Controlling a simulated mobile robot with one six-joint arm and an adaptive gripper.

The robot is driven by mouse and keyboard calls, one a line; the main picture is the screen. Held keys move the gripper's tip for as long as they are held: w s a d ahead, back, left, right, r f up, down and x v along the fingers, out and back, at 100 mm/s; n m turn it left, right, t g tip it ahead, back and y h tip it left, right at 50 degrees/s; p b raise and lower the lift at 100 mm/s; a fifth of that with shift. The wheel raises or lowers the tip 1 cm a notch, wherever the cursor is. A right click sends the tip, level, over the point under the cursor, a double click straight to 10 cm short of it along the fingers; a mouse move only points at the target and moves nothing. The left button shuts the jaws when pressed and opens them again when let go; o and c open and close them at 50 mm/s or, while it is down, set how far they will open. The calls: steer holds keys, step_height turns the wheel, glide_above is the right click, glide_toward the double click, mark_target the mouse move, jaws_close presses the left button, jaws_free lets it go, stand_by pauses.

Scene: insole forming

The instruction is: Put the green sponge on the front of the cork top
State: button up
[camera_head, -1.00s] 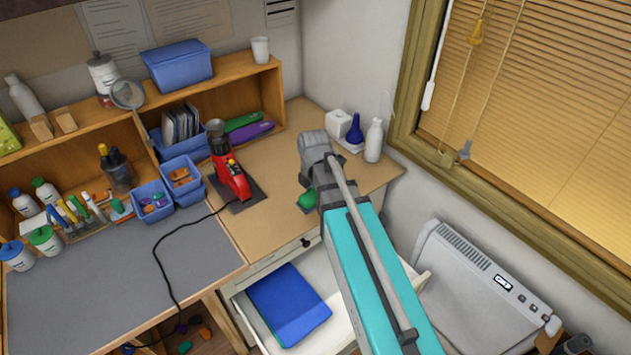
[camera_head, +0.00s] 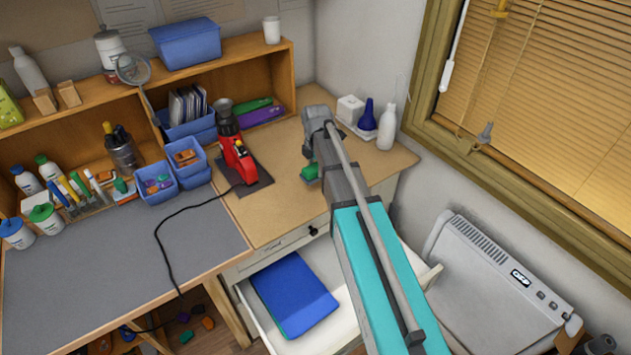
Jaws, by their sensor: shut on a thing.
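The green sponge (camera_head: 310,173) shows as a small green patch just left of my arm's end, over the tan cork top (camera_head: 273,211). My gripper (camera_head: 312,160) is at the end of my turquoise and grey arm and is shut on the sponge. The fingers are mostly hidden behind my wrist. The sponge is over the right part of the cork top, and I cannot tell whether it touches the surface. The front edge of the cork top runs above an open white drawer (camera_head: 345,330).
A red heat tool (camera_head: 236,158) stands on a dark mat to the left, its black cord trailing across the grey worktop (camera_head: 110,265). A white bottle (camera_head: 387,127) and a blue bulb (camera_head: 367,115) stand behind. The open drawer holds a blue folder (camera_head: 293,293). The cork's front middle is clear.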

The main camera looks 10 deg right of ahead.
mark_target(315, 168)
steer(key=shift+w+f+b, duration=0.95)
steer(key=shift+w+f, duration=0.15)
steer(key=shift+f, duration=0.25)
steer(key=shift+w+f+b, duration=0.5)
steer(key=shift+f+b, duration=0.15)
steer(key=shift+b, duration=0.05)
steer(key=shift+s+f+b, duration=0.1)
steer(key=shift+f+b, duration=1.25)
steer(key=shift+f, duration=0.15)
steer(key=o, duration=1.1)
steer(key=shift+r, duration=0.2)
step_height(315, 168, up, 12)
steer(key=p, duration=1.2)
